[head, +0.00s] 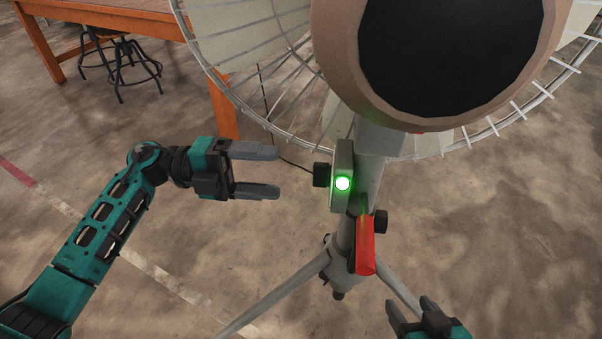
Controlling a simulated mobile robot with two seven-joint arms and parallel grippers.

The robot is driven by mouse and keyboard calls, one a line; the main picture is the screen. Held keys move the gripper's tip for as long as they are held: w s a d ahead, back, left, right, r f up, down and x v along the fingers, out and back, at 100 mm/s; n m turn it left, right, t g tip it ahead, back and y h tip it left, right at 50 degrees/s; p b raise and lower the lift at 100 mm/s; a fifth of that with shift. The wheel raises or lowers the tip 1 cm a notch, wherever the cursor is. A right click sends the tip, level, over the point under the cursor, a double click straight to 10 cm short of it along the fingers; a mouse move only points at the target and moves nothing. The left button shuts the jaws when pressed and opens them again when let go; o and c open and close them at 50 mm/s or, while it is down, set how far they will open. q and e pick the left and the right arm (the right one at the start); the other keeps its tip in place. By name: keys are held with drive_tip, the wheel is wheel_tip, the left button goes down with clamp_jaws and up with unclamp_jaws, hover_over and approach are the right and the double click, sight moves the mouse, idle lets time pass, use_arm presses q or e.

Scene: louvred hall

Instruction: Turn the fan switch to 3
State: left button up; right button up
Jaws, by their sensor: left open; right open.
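The fan (334,59) stands close in front of me on a grey tripod stand. A grey switch box (342,160) sits on its pole, with a glowing green light (342,184) on the near face and a black knob (321,175) on its left side. I cannot read any number on the switch. My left gripper (279,172) is open and empty, its two fingers pointing right at the knob, with a gap between. My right gripper (412,304) is open at the bottom edge, right of the tripod, partly cut off.
A red handle (365,246) and another black knob (381,221) are on the pole below the box. The tripod legs (276,296) spread over the concrete floor. An orange table (130,20) and a dark stool (119,66) stand at the back left.

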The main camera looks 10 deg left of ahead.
sight(321, 175)
use_arm(q)
drive_tip(key=d, duration=0.6)
drive_tip(key=shift+w+d, duration=0.2)
use_arm(e)
drive_tip(key=shift+f, duration=0.1)
use_arm(q)
drive_tip(key=c, duration=1.1)
drive_tip(key=shift+o, duration=0.2)
drive_tip(key=shift+f+m+b, duration=0.15)
drive_tip(key=shift+m+b, duration=2.4)
drive_tip(key=shift+m, duration=0.35)
use_arm(e)
drive_tip(key=shift+w+a+f+y, duration=0.2)
drive_tip(key=shift+w+a+f, duration=0.05)
drive_tip(key=shift+a+f, duration=0.2)
drive_tip(key=shift+w+a+f+y, duration=0.2)
drive_tip(key=shift+a+f, duration=0.15)
drive_tip(key=shift+a, duration=0.1)
